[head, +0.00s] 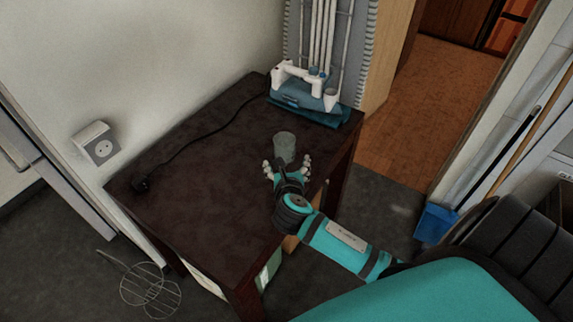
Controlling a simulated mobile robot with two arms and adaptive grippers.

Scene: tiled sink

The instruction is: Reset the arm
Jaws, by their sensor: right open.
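My right gripper (287,171) is over the dark table, toward its right side. Its pale fingers are spread open. A grey-green cup (285,146) stands upright on the table just beyond the fingertips, in line with the palm. In this view the fingers overlap the cup's lower part, and I cannot tell whether they touch it. My teal right arm reaches in from the lower right. My left gripper is not in view.
The dark table (200,200) carries a white and blue appliance (305,88) at its back and a black cable with a plug (141,184). A wall socket (99,146) is at left. A wire rack (150,290) lies on the floor. A blue dustpan (436,222) is at right.

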